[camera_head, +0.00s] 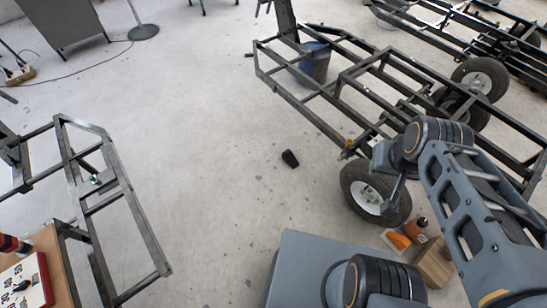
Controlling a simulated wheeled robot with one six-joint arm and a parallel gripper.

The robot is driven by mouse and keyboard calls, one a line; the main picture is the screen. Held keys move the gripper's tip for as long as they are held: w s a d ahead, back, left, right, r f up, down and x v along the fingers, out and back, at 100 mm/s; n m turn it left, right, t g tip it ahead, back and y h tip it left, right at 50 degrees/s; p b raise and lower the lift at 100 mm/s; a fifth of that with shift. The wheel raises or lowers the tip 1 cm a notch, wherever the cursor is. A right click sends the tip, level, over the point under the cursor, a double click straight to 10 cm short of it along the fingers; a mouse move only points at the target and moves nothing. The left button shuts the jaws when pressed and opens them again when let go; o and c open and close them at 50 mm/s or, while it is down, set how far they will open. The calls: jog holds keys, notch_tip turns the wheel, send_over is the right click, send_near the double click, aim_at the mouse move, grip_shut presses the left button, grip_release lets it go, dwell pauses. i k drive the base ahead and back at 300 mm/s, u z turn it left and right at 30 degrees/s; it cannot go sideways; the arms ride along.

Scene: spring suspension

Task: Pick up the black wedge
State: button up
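A small black wedge (290,158) lies on the bare concrete floor near the middle of the view, apart from everything around it. My arm rises from the lower right and bends at a dark joint. Some small grey parts at its far end (387,165) show in front of the trailer wheel, to the right of the wedge and clear of it. I cannot make out gripper fingers there, or whether they are open. Nothing touches the wedge.
A black trailer frame (345,84) with a wheel (375,193) stands to the right, a blue bucket (315,63) within it. Another metal frame (121,187) stands left. An orange block (397,240) lies by the wheel. The floor around the wedge is clear.

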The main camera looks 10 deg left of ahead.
aim_at(288, 156)
jog(key=u, duration=0.7)
jog(key=i, duration=1.45)
jog(key=z, duration=0.3)
